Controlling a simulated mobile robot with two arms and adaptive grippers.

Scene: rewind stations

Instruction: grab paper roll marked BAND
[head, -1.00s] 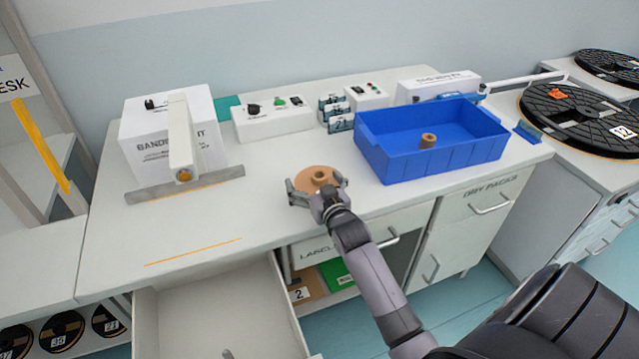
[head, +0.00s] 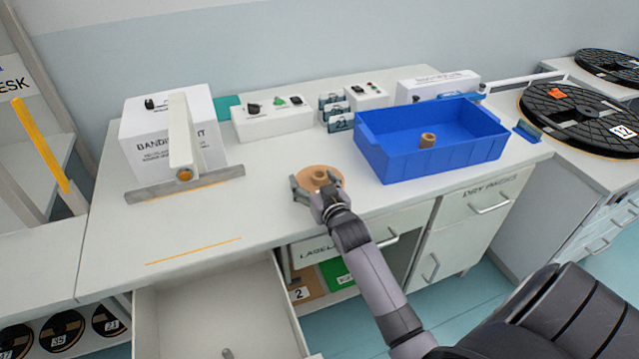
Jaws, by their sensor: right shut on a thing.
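A tan paper roll (head: 319,175) with a raised core lies flat on the white worktop, left of the blue bin. No marking on it can be read. My right gripper (head: 320,187) reaches it from the front, with its fingers shut on the roll's two sides. The gripper hides the roll's near edge. My left gripper is not in view.
A blue bin (head: 436,162) with a small brown core (head: 428,140) inside stands right of the roll. A white banding unit (head: 177,130) stands at the left. An open drawer (head: 215,305) juts out below the worktop. Large black reels (head: 585,118) lie at the right.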

